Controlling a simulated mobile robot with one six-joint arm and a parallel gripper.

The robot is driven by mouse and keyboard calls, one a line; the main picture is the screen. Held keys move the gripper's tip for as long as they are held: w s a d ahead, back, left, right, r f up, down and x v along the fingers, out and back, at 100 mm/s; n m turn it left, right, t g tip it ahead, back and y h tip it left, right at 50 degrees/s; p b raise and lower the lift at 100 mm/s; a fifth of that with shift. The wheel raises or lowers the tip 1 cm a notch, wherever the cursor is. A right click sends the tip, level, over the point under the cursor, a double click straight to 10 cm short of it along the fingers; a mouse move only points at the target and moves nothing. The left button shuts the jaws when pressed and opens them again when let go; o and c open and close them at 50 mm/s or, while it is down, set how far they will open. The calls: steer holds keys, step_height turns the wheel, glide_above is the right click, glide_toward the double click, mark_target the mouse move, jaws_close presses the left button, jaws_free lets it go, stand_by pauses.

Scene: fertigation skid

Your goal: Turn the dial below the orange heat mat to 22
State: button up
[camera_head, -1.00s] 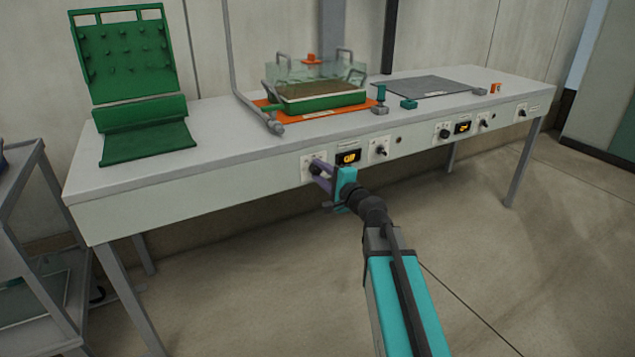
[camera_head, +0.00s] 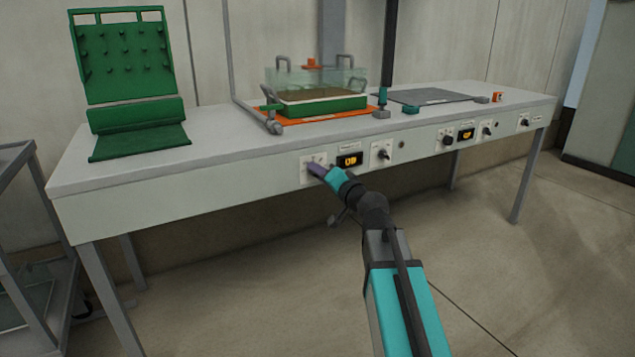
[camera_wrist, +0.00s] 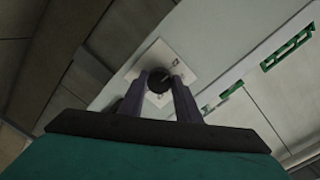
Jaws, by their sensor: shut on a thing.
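The orange heat mat (camera_head: 330,113) lies on the bench under a green tray (camera_head: 322,105) with a clear cover. Below it, on the bench's front panel, is the dial (camera_wrist: 159,82), a dark round knob on a pale plate (camera_wrist: 150,70). In the head view my gripper (camera_head: 318,168) is at this plate and hides most of the knob. In the wrist view its two purple-grey fingers are shut on the dial, one on each side. A display (camera_head: 350,160) with orange digits sits just right of the dial; I cannot read the digits surely.
A switch (camera_head: 384,154) is right of the display. Farther right are a second knob (camera_head: 447,139), display (camera_head: 466,134) and switches. A grey mat (camera_head: 430,96) and a green pegboard stand (camera_head: 130,80) are on the bench. A grey cart (camera_head: 25,240) stands at left.

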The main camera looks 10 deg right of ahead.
steer(key=shift+n, duration=0.3)
steer(key=o, duration=1.1)
steer(key=shift+c, duration=0.2)
steer(key=b+v, duration=0.1)
steer(key=v, duration=0.6)
steer(key=shift+s+b, duration=0.25)
steer(key=shift+b, duration=0.05)
steer(key=shift+d+r, duration=0.1)
